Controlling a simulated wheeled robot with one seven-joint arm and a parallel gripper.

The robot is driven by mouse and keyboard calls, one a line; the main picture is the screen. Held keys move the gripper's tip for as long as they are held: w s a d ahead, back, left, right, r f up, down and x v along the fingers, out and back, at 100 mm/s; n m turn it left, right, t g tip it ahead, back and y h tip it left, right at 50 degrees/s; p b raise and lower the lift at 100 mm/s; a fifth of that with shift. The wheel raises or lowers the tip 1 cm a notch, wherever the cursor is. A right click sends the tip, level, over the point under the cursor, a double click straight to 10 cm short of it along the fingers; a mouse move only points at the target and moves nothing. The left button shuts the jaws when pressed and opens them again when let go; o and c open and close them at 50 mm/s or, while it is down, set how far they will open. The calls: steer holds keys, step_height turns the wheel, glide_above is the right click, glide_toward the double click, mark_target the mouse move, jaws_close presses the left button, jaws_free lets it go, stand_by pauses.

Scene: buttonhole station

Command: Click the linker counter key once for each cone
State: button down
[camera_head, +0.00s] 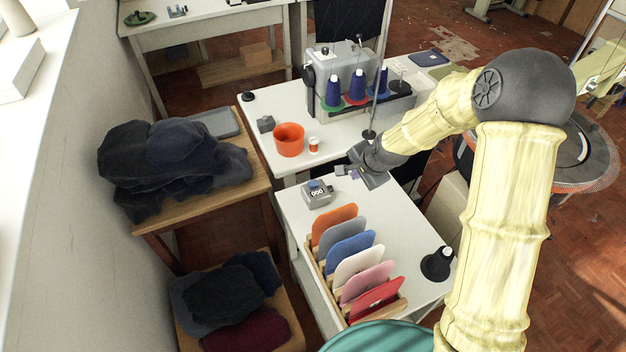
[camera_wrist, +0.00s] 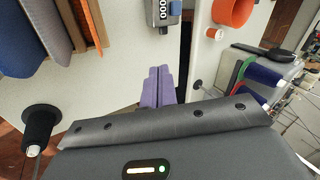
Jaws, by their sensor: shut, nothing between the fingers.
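The counter (camera_head: 317,194) is a small grey box on the near white table; its display seems to read 000. Its display end also shows at the top of the wrist view (camera_wrist: 163,14). A blue-grey piece on top may be the key. Three blue-violet cones (camera_head: 357,87) stand on coloured discs at the linking machine; some show at the right in the wrist view (camera_wrist: 262,74). A black cone (camera_head: 437,264) stands alone at the near table's right. My gripper (camera_head: 346,171), with purple fingers (camera_wrist: 156,86), is shut and empty, right of and beyond the counter, apart from it.
A wooden rack of coloured panels (camera_head: 350,262) stands just nearer than the counter. Dark garments (camera_head: 170,165) are piled at the left.

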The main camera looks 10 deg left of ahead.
mark_target(316, 185)
steer(key=w+a+f+m+y+p, duration=0.1)
steer(key=w+a+f+m, duration=0.1)
steer(key=w+a+m, duration=0.2)
steer(key=w+a+f+m+t+y, duration=0.1)
steer(key=w+a+f+m+y, duration=0.1)
steer(key=a, duration=0.7)
steer(key=w+f+m, duration=0.1)
steer(key=w+m, duration=0.1)
steer(key=m, duration=0.1)
steer(key=shift+w+p, duration=0.15)
steer(key=shift+p, duration=0.25)
steer(key=shift+f, duration=0.2)
steer(key=shift+f+b, duration=2.75)
steer(key=shift+f, duration=1.55)
steer(key=shift+d+f+b, duration=0.1)
steer(key=shift+f+b, duration=0.2)
steer(key=shift+f, duration=0.1)
steer(key=shift+f+b, duration=0.45)
steer(key=shift+f, duration=0.1)
steer(key=shift+r, duration=0.1)
steer(key=shift+r+p, duration=0.6)
steer(key=shift+r, duration=0.3)
